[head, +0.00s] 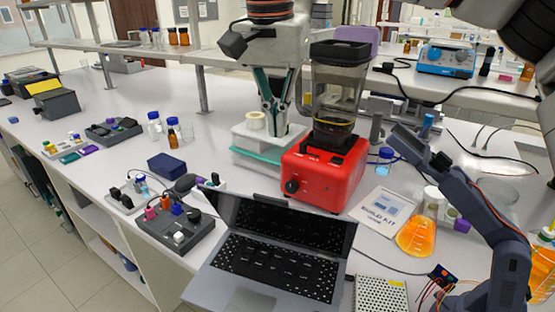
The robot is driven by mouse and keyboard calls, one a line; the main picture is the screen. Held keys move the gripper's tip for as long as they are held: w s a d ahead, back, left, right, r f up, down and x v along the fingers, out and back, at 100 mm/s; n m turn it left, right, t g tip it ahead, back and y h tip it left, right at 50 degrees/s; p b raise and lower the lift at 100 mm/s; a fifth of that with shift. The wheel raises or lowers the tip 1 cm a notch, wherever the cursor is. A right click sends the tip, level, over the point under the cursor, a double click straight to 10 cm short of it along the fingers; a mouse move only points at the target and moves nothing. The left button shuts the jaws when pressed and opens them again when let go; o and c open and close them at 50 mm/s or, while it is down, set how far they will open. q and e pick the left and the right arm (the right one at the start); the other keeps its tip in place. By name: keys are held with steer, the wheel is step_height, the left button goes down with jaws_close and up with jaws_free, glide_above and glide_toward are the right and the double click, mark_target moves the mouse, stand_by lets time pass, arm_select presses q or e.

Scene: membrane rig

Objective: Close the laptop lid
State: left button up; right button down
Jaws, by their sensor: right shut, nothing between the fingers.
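The laptop (245,297) stands open at the front edge of the bench, its keyboard facing me. Its lid (290,223) is raised and leans back, with a dark screen. My right gripper (276,106) points down beyond the laptop, above the white container and left of the blender. It is shut and empty, well apart from the lid. My left gripper is not in view.
A red blender (325,172) stands close behind the lid. A white container with a teal edge (262,153) is left of it. A grey button box (174,228) is left of the laptop. A blue-grey jointed arm (455,190) and an orange flask (415,237) are right.

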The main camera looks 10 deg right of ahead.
steer(key=f, duration=0.7)
steer(key=s+f, duration=0.1)
steer(key=f, duration=0.2)
steer(key=shift+a+f, duration=0.3)
steer(key=shift+f, duration=0.1)
steer(key=shift+s+a+f, duration=0.25)
steer(key=shift+s+a, duration=0.05)
steer(key=shift+s, duration=0.1)
steer(key=shift+s+a, duration=0.1)
steer(key=shift+s, duration=0.05)
